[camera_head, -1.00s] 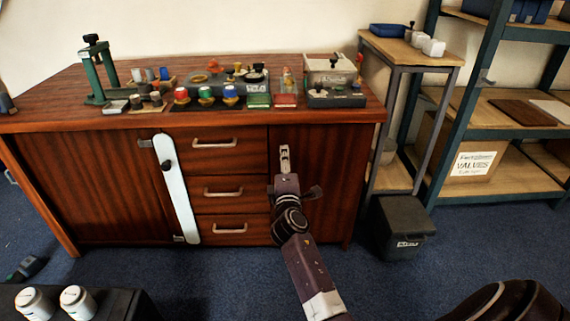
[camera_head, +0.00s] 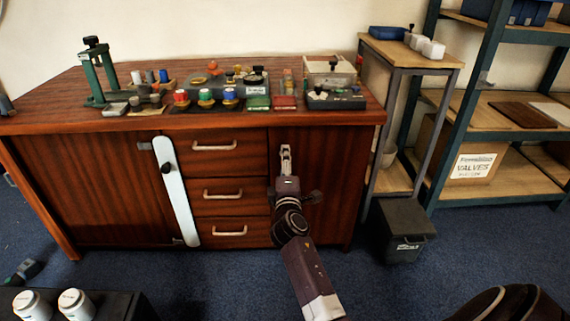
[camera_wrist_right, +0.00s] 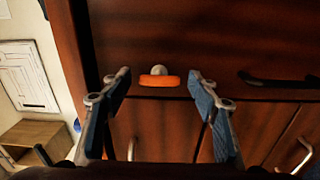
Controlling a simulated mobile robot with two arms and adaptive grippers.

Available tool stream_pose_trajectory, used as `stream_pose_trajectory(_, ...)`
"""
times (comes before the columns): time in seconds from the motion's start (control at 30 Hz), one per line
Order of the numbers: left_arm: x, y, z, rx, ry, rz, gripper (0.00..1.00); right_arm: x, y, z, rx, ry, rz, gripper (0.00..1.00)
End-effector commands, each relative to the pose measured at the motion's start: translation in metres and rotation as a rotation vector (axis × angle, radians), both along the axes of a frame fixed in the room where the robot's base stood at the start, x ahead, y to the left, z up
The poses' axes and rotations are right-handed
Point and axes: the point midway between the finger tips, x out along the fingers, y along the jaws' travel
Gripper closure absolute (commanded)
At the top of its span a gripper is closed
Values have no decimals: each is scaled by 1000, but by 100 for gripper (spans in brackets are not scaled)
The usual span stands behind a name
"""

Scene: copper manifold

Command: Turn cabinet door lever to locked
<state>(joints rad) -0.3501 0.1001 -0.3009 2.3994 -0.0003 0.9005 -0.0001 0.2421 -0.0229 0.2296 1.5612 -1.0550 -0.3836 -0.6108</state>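The cabinet door lever (camera_wrist_right: 159,80) is a short orange bar on a grey round pivot, on the dark reddish wood front. It lies across the picture in the right wrist view. My right gripper (camera_wrist_right: 160,76) is open there, one blue-padded finger on each side of the lever, with a visible gap on both sides. In the head view my right gripper (camera_head: 286,155) reaches up to the right-hand door (camera_head: 338,175) of the cabinet. The lever is hidden or too small to tell there. My left gripper is not in view.
Left of the drawers (camera_head: 228,194), a pale upright bar (camera_head: 178,195) with a dark knob runs down the front. Valves and fittings crowd the worktop (camera_head: 45,103). A grey bin (camera_head: 400,232) and a shelf rack (camera_head: 485,122) stand at the right. Blue carpet (camera_head: 200,285) is open in front.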

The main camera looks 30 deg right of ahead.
Motion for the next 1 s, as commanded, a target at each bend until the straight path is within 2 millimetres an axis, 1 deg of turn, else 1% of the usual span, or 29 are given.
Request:
stream_pose_trajectory(0.2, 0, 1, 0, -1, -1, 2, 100, -1, 1, 0, -2, 0, 1, 45)
stream_pose_trajectory(0.33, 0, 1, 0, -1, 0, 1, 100, -10, 7, 0, -2, 0, 1, 45)
stream_pose_trajectory(0.47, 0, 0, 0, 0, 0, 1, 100, -29, 18, -1, 0, 1, 1, 45)
stream_pose_trajectory(0.7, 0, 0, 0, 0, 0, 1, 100, -71, 44, -1, 1, 2, 1, 45)
stream_pose_trajectory(0.8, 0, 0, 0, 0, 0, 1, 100, -85, 52, -1, 1, 2, 0, 45)
stream_pose_trajectory(0.9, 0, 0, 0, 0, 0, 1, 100, -95, 58, -1, 0, 1, 0, 45)
stream_pose_trajectory(1.0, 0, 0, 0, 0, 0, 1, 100, -100, 62, -1, 1, 1, 0, 45)
